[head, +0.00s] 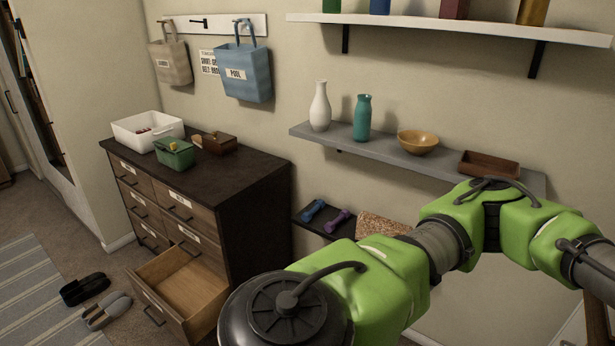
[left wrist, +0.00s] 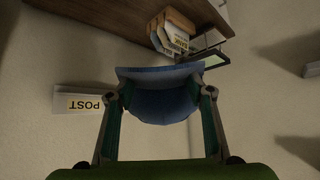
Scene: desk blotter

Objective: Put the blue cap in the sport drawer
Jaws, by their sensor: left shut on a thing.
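The blue cap (left wrist: 161,104) is between the two fingers of my left gripper (left wrist: 159,94) in the left wrist view, with its rim across the top. The gripper is shut on it, clear of any surface I can see. The head view shows neither the cap nor a gripper. A dark dresser (head: 252,205) with wooden drawers stands at the left. One low drawer (head: 190,290) is pulled out and its visible inside is empty. The drawers carry small white labels that I cannot read, so I cannot tell which is the sport drawer. My right gripper is not seen.
On the dresser are a white bin (head: 148,130), a green box (head: 175,154) and a brown box (head: 219,143). Slippers (head: 84,288) lie near the open drawer. A grey shelf (head: 385,152) with vases and a bowl is on the wall. Dumbbells (head: 337,220) lie below.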

